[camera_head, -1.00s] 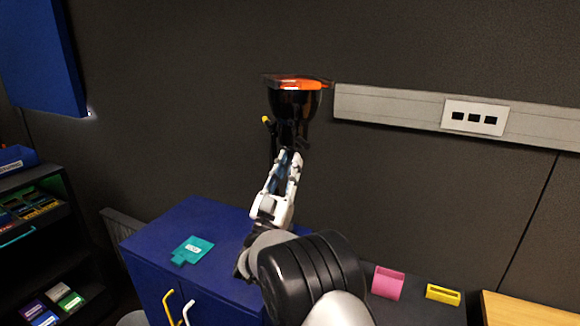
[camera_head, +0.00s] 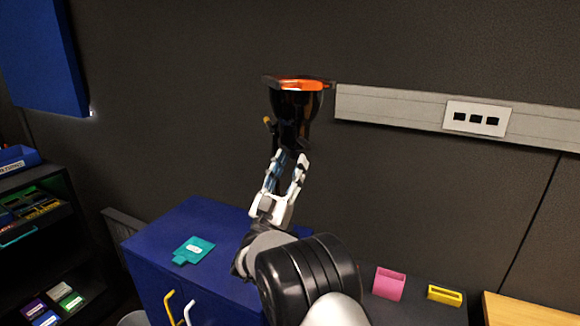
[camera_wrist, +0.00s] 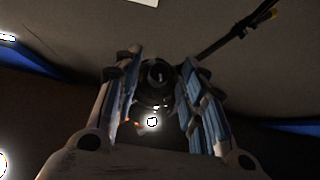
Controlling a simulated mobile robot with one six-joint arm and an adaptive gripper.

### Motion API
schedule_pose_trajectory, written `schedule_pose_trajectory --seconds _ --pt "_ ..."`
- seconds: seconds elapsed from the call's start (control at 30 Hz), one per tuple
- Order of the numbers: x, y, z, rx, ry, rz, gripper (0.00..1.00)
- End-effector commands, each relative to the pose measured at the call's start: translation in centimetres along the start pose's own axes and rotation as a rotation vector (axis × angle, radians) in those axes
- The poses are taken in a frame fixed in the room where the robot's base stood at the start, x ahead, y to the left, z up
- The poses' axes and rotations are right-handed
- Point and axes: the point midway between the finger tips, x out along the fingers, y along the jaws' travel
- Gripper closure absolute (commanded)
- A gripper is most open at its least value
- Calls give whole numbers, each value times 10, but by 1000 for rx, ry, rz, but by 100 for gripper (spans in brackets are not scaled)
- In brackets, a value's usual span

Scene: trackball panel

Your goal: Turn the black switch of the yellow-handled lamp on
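The lamp (camera_head: 296,106) has a black flared body with a glowing orange top, in front of the dark wall. A thin handle with a yellowish tip (camera_head: 267,121) sticks out on its left; in the wrist view the handle (camera_wrist: 238,33) runs to the upper right. My gripper (camera_head: 291,154) is open just below the lamp. In the wrist view my gripper (camera_wrist: 155,62) has its two fingers spread on either side of a dark round part, probably the black switch (camera_wrist: 157,73). I cannot tell whether the fingers touch it. A bright spot shows just below it.
A blue cabinet (camera_head: 165,232) with a teal tag (camera_head: 194,250) on top stands below my arm. A pink holder (camera_head: 389,284) and a yellow holder (camera_head: 444,295) sit at the lower right. A grey wall rail with a socket plate (camera_head: 476,118) is right of the lamp.

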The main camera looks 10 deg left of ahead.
Motion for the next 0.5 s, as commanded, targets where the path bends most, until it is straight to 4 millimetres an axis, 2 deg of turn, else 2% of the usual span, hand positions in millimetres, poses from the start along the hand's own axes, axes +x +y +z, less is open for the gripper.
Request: schedule_pose_trajectory --seconds 0.3,0.37,0.5 --pt "-2 0 0 0 -1 -1 60" --pt "-7 -1 1 -1 -1 -2 60" --pt "-28 -2 1 -1 -3 -5 60"
